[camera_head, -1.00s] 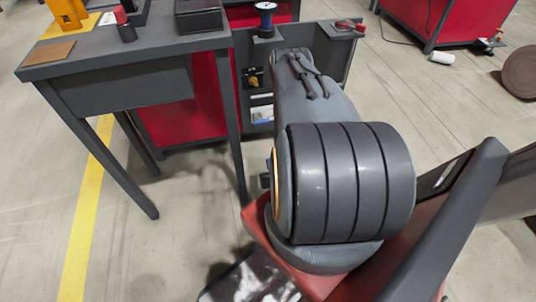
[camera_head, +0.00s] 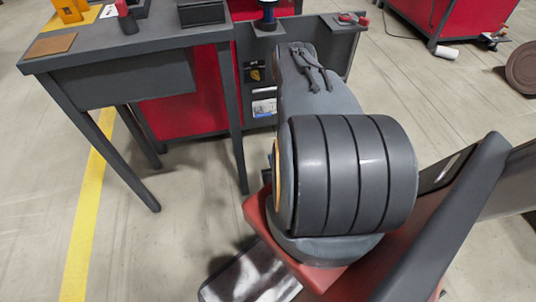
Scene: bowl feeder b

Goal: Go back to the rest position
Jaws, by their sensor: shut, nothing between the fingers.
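My own arm (camera_head: 350,175) is folded in the middle of the camera view. Its thick dark ribbed joint faces the camera, and a grey link with short cables runs up from it. My gripper does not show in this view, so its fingers cannot be seen. No held object is visible.
A dark table (camera_head: 135,48) stands at left, carrying a brown plate (camera_head: 51,46) and a dark box (camera_head: 201,12). Behind it is a red cabinet (camera_head: 185,110). A red unit (camera_head: 440,22), a white roll (camera_head: 447,52) and a brown disc (camera_head: 522,68) are at upper right. Lower-left floor is clear.

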